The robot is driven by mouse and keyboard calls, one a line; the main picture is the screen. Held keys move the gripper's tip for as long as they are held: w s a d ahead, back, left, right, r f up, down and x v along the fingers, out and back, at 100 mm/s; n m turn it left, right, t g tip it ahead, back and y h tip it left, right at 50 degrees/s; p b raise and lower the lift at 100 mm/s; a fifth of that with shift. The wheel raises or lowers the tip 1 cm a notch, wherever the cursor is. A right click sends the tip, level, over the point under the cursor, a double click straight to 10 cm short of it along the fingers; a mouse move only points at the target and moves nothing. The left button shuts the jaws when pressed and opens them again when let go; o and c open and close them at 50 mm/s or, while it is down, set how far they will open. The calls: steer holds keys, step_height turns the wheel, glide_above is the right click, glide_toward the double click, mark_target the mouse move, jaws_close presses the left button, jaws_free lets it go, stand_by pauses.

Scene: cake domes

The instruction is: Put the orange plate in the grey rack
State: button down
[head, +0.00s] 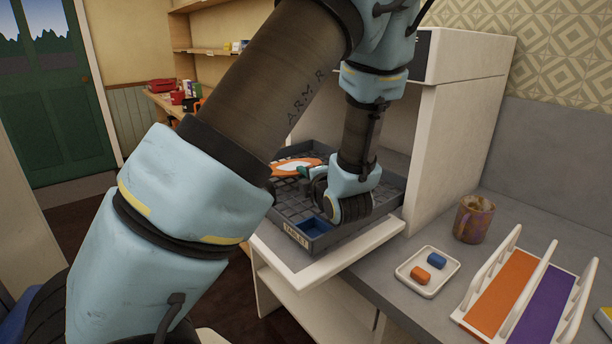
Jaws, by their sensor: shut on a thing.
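The orange plate (284,169), with a white patch in its middle, is at the far left part of the grey rack (333,242). My gripper (306,174) is shut on the plate's near right edge. My arm hides part of the plate and of the rack. The rack is a dark grey tray with a gridded floor, sitting on the lowered white door of a box-shaped machine. I cannot tell whether the plate touches the rack floor or is held a little above it.
A blue compartment (314,226) is at the rack's front. Right of the machine (452,150), the grey counter holds a mug (473,219), a small white dish (411,278) with a blue and an orange tablet, and a white slotted holder (487,275) with orange and purple strips.

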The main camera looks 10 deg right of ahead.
steer(key=shift+f, duration=0.5)
steer(key=shift+c, duration=0.2)
jaws_free()
stand_by(0.4)
steer(key=shift+s+f+b, duration=0.15)
steer(key=shift+b, duration=0.15)
steer(key=shift+s+d, duration=0.1)
steer(key=shift+s, duration=0.65)
